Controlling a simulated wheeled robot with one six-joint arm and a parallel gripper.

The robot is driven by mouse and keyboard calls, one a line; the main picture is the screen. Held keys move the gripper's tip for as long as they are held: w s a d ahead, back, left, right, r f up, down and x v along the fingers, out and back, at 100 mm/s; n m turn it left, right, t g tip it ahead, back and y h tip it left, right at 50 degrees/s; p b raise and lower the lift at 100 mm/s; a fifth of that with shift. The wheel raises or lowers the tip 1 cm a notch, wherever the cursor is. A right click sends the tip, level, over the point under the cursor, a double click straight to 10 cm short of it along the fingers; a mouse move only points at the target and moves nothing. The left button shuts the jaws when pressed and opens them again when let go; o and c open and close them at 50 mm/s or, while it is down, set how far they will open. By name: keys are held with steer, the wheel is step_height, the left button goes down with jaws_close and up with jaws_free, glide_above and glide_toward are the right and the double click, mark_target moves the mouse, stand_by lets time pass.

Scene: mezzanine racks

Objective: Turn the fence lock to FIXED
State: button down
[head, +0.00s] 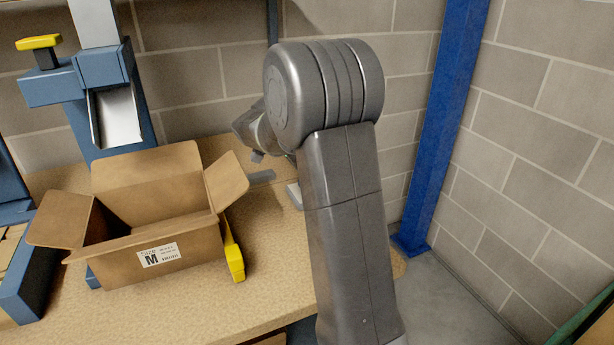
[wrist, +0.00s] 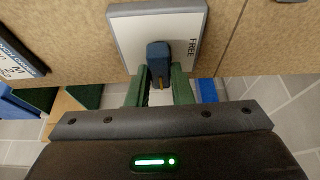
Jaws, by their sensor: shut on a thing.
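The fence lock is a blue knob (wrist: 158,60) on a pale plate with a grey edge (wrist: 128,38) in the wrist view. The word FREE (wrist: 193,47) is printed on the plate's right side; I see no FIXED mark. A small yellow mark shows at the knob's lower end, towards my gripper. My gripper (wrist: 159,90) has its two green fingers shut on the knob, one on each side. In the head view a small part of the pale plate (head: 294,195) shows beside my arm, which hides the knob and the fingers.
An open cardboard box (head: 190,245) marked M stands on the wooden bench (head: 275,285), left of my arm. A yellow piece (head: 234,257) is at its right side. A blue machine (head: 100,70) stands behind the box. A blue post (head: 440,130) and block walls close the back and right.

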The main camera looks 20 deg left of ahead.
steer(key=shift+m, duration=0.3)
steer(key=c, duration=1.3)
jaws_free()
steer(key=shift+a+r, duration=0.1)
steer(key=p+v, duration=0.1)
steer(key=v, duration=1.2)
steer(key=shift+s+a+r, duration=0.1)
steer(key=shift+a+r, duration=0.05)
steer(key=shift+r, duration=0.05)
steer(key=shift+f, duration=0.1)
steer(key=b+x, duration=0.1)
steer(key=x, duration=1.2)
steer(key=shift+d+f, duration=0.25)
